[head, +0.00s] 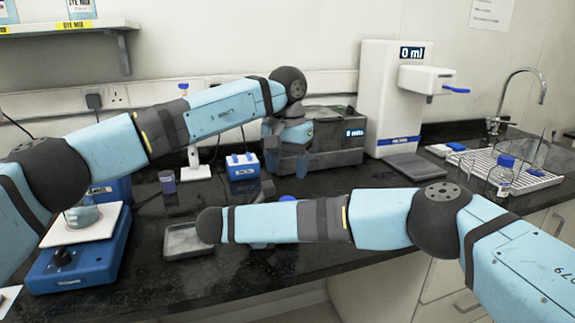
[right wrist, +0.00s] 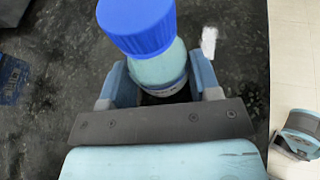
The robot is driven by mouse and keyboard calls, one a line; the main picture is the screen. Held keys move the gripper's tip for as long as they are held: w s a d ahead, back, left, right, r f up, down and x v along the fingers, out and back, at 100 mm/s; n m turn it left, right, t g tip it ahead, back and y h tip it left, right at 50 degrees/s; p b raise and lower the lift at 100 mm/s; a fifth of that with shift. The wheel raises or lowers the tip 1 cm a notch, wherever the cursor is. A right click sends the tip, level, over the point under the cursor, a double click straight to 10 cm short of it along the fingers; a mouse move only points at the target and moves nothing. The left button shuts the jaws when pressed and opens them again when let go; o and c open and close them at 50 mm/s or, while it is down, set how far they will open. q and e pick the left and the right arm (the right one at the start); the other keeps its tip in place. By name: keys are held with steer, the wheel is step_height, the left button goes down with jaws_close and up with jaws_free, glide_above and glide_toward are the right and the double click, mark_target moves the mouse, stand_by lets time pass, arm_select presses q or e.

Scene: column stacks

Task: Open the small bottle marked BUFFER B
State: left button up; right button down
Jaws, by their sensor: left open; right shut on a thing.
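A small bottle with a blue screw cap (right wrist: 138,25) and a pale body (right wrist: 162,68) is between the fingers of my right gripper (right wrist: 160,80) in the right wrist view. The cap is on the bottle. No readable label shows. In the head view, only a bit of blue cap (head: 287,198) shows behind my right arm, which hides the rest.
A grey tray (head: 178,247) lies left of my right wrist. A blue stirrer (head: 70,268) with a beaker stands at left. A blue box (head: 242,167), a grey bath (head: 325,155) and a white dispenser (head: 385,75) stand behind. Another blue-capped bottle (head: 500,178) stands at right.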

mark_target(287, 197)
arm_select(q)
steer(key=shift+f+m, duration=0.3)
steer(key=shift+f, duration=3.7)
steer(key=c, duration=0.9)
steer(key=shift+n, duration=1.7)
steer(key=o, duration=1)
steer(key=shift+r, duration=0.1)
